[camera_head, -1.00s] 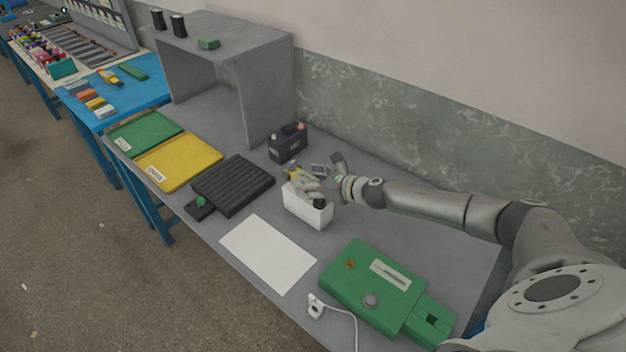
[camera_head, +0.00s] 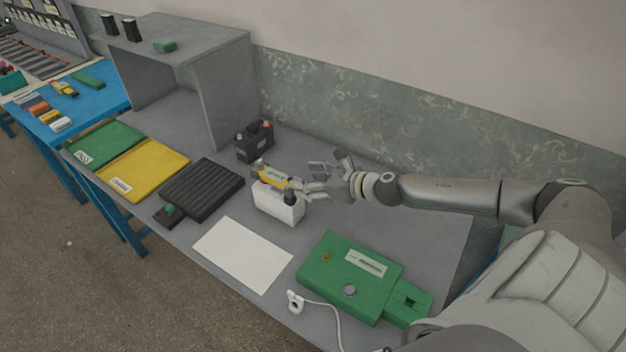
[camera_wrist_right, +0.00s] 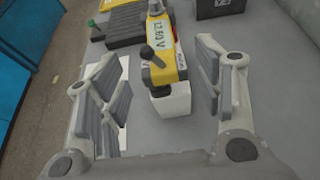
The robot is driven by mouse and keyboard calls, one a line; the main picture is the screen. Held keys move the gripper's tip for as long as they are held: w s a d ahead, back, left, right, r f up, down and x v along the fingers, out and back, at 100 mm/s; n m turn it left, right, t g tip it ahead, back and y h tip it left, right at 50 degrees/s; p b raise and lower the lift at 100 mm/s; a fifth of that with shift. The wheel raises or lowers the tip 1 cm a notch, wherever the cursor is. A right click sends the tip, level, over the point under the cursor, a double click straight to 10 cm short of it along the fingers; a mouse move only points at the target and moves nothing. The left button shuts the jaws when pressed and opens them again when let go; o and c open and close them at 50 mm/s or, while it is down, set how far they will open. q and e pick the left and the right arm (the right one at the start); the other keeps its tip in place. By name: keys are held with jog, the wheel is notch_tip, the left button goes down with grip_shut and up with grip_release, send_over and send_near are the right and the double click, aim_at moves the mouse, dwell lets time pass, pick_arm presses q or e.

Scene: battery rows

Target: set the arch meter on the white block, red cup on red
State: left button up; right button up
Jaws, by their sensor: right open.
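The yellow arch meter (camera_head: 273,177) sits on top of the white block (camera_head: 278,206). In the right wrist view the meter (camera_wrist_right: 162,38) shows a "12.50 V" display and a black knob. Its black cup is at the near end, on the block (camera_wrist_right: 172,103). A small reddish spot shows at the block's far left end in the head view; whether the red cup sits squarely on red cannot be told. My right gripper (camera_head: 320,181) is open and empty, just right of the meter, its fingers spread to either side in the wrist view. My left gripper is not in view.
A black battery (camera_head: 254,142) stands behind the block. A black ribbed mat (camera_head: 202,190), a yellow tray (camera_head: 143,170) and a green tray (camera_head: 104,143) lie left. White paper (camera_head: 243,255) and a green box (camera_head: 350,278) with a white cable are in front. A grey shelf (camera_head: 222,95) stands behind.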

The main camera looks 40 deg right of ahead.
jog(key=shift+s+d+r, duration=0.15)
jog(key=shift+s+r, duration=0.1)
jog(key=shift+s, duration=0.2)
dwell(0.5)
